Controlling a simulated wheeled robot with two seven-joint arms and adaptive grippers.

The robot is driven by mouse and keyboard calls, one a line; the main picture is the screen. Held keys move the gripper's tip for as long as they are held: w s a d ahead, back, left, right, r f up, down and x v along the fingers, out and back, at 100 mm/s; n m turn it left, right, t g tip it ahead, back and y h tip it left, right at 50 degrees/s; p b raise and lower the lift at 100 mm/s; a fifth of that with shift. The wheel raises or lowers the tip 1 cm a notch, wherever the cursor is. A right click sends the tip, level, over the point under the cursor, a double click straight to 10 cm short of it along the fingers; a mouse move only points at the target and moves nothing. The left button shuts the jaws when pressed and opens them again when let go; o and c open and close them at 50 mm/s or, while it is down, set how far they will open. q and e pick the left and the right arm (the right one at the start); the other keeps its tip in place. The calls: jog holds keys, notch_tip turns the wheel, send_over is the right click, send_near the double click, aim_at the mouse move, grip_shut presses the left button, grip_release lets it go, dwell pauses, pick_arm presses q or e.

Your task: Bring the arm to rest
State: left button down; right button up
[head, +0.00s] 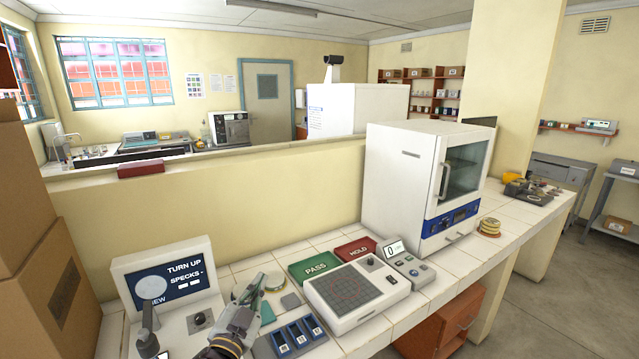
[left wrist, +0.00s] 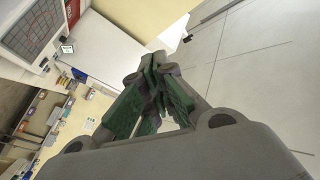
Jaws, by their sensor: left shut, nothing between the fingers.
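My left gripper (head: 252,308) is low in the head view, over the front of the white tiled counter (head: 462,262). It is shut and empty. In the left wrist view its green-padded fingers (left wrist: 158,82) are together with nothing held between them. In the head view, the gripper is between the display unit reading "TURN UP SPECKS" (head: 168,276) and the grey tray with blue slots (head: 290,340). My right gripper is not in view.
A pale device with a dark grid (head: 344,292), a green PASS pad (head: 314,266) and a red HOLD pad (head: 355,249) lie right of the gripper. The white incubator (head: 399,187) stands behind, its door closed. Cardboard boxes (head: 52,290) are at the left.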

pick_arm(q)
jog(key=s+a+f+n+g+y, duration=0.3)
jog(key=s+a+f, duration=0.1)
jog(key=f, duration=0.3)
jog(key=s+a+f+n+g+y, duration=0.2)
jog(key=s+a+f+n+g, duration=0.15)
jog(key=f, duration=0.35)
jog(key=s+f+g+h, duration=0.1)
jog(key=s+f+g, duration=0.4)
jog(key=s, duration=0.4)
jog(key=s+f+g, duration=0.4)
jog(key=s+f, duration=0.1)
jog(key=s, duration=0.4)
notch_tip(320, 180, down, 33)
jog(key=s+g, duration=0.1)
jog(key=s, duration=0.2)
jog(key=s+a+f, duration=0.2)
jog(key=s+f, duration=0.8)
jog(key=s, duration=0.1)
jog(key=s+a+f+g, duration=0.1)
jog(key=s+a+f, duration=0.1)
jog(key=s+f, duration=0.7)
jog(key=shift+s+f, duration=0.35)
jog(key=shift+s, duration=0.6)
